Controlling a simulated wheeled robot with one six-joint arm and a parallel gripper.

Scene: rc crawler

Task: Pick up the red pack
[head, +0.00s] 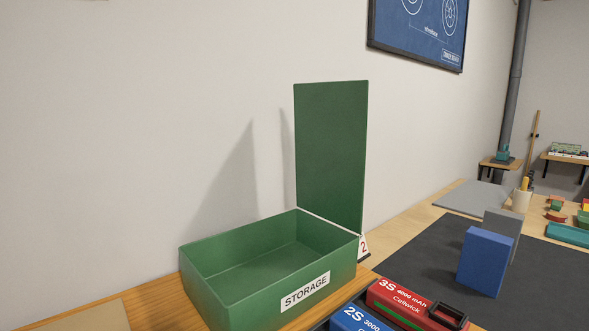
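The red pack (396,300), labelled 3S 4000 mAh Cellwick, lies at the bottom edge, right of centre. A green stripe runs along its near side, and its lower right end is cut off or hidden. A blue pack (352,320), labelled 2S 3000, lies beside it on the left and is partly cut off by the frame. Both appear to sit in a dark holder. My gripper is not in view.
A green STORAGE box (215,292) with its lid (332,150) raised stands left of the packs and looks empty. A blue block (486,262) and a grey block (502,225) stand on a dark mat (548,290) to the right. A wall rises behind the box.

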